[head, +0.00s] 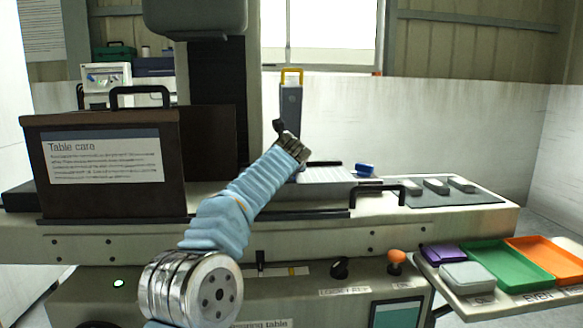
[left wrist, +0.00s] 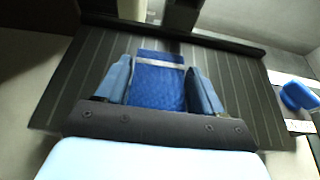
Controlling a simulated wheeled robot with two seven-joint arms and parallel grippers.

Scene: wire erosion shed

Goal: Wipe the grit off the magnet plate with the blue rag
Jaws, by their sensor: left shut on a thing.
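My left gripper (head: 284,130) reaches over the machine table from below in the head view. In the left wrist view its two blue fingers (left wrist: 160,85) are shut on the blue rag (left wrist: 160,92), a folded pad with a pale band near its far end. My right gripper is not in view.
A brown "Table care" box (head: 105,195) stands left. A grey holder with a yellow handle (head: 291,100) stands behind my gripper. A blue object (head: 364,170) lies right of the plate. A grey mat (head: 425,199) bears grey blocks. Green (head: 507,270) and orange (head: 545,258) trays lie far right.

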